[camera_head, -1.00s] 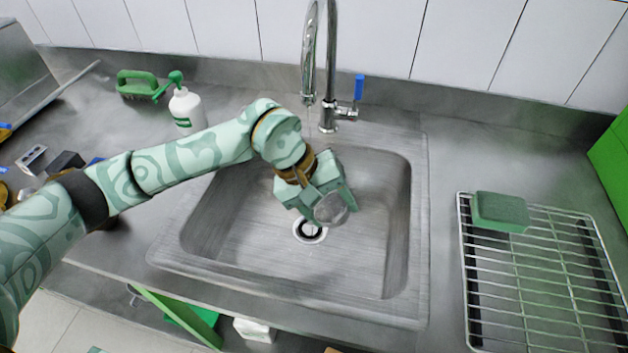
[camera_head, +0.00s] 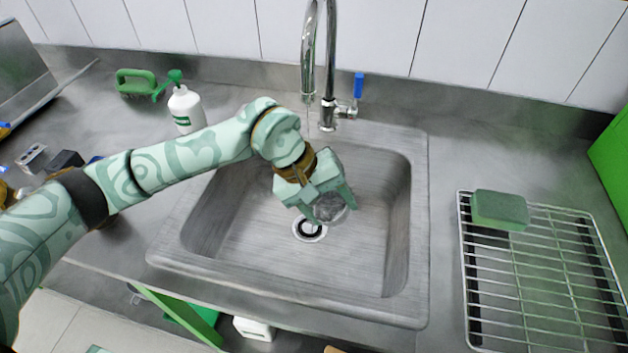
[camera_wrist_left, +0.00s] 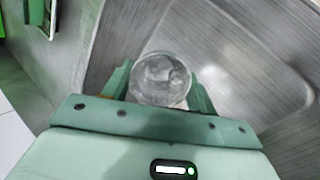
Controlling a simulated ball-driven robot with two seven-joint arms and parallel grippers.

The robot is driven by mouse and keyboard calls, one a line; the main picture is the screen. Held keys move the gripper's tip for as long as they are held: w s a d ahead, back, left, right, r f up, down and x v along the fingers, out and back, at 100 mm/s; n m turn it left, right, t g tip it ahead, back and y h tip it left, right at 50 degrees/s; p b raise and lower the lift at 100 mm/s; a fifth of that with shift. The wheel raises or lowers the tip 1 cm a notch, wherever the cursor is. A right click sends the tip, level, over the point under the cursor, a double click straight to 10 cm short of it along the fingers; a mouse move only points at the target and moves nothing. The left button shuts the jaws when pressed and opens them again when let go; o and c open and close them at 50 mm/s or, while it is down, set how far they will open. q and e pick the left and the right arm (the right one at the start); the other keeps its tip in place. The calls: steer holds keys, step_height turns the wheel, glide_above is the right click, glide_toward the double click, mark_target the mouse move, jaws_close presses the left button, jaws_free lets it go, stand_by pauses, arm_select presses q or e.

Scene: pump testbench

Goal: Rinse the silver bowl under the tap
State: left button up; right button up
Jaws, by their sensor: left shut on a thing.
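The silver bowl (camera_head: 329,208) is held over the sink (camera_head: 240,245), above and beside the drain. My left gripper (camera_head: 331,205) is shut on it. In the left wrist view the bowl (camera_wrist_left: 160,79) sits between the two fingers of my left gripper (camera_wrist_left: 162,90), and its round grey face shows. The tap (camera_head: 328,75) stands behind the sink, with its spout end behind and above my wrist. Its blue lever (camera_head: 358,87) stands upright on the right. Whether water reaches the bowl is hard to tell. My right gripper is not in view.
A drying rack (camera_head: 540,270) with a green sponge (camera_head: 500,210) stands right of the sink. A white spray bottle (camera_head: 186,108) and a green brush (camera_head: 136,82) stand at the back left. Small metal and dark items lie at the far left.

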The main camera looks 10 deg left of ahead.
arm_select(q)
steer(key=s+d+r+p, duration=0.2)
steer(key=s+r+p, duration=0.1)
steer(key=shift+s+d+r+p, duration=0.1)
steer(key=shift+s+r+p, duration=0.05)
steer(key=shift+r+p, duration=0.15)
steer(key=shift+s+d+r+p, duration=0.2)
steer(key=shift+s+d+p, duration=0.1)
steer(key=shift+s, duration=0.15)
